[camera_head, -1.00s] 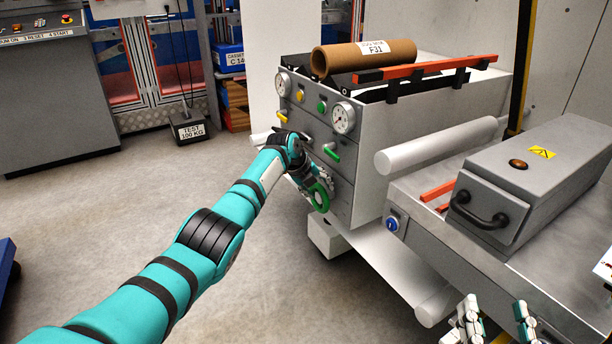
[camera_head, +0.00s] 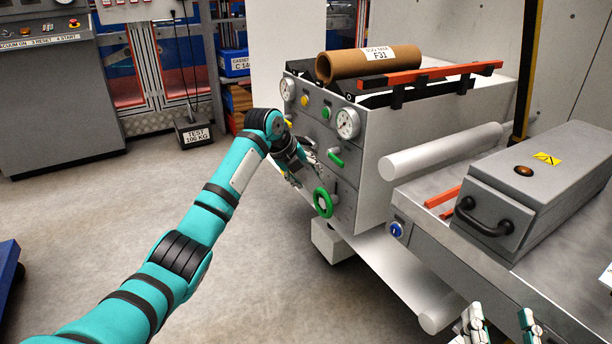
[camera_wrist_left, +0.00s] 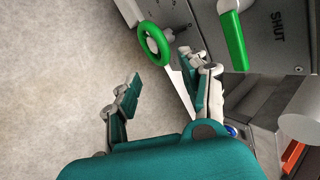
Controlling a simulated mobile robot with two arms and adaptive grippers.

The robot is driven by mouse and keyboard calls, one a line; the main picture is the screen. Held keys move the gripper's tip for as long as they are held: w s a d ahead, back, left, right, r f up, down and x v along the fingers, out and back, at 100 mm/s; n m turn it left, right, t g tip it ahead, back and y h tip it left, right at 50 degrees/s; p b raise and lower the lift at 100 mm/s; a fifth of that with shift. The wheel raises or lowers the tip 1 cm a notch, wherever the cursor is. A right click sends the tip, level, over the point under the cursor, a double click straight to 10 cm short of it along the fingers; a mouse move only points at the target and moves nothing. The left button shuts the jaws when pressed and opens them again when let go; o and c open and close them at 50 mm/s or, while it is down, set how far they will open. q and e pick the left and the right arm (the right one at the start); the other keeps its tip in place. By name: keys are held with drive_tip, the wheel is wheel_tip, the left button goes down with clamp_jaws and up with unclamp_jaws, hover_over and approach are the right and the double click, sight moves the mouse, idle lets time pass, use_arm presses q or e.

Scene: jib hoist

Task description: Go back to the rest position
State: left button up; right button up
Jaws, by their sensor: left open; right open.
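My left gripper (camera_head: 306,168) is in front of the machine's panel, above and left of the green handwheel (camera_head: 323,202). It is open and empty. In the left wrist view its two fingers (camera_wrist_left: 160,72) are spread wide apart, and the green handwheel (camera_wrist_left: 155,44) shows beyond them, outside the grip. A green lever (camera_head: 335,157) sits above the wheel; in the left wrist view it (camera_wrist_left: 234,42) lies beside the word SHUT. My right gripper (camera_head: 502,322) is at the bottom edge, partly cut off, with its fingers spread and nothing seen between them.
The grey machine (camera_head: 440,122) carries a brown roll (camera_head: 350,66) and orange bars. A grey box (camera_head: 545,190) with a black handle stands on the bench at right, near my right gripper. A white roller (camera_head: 440,153) juts out between. Open floor (camera_head: 90,215) lies at left.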

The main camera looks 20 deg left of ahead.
use_arm(q)
drive_tip(key=shift+f, duration=0.1)
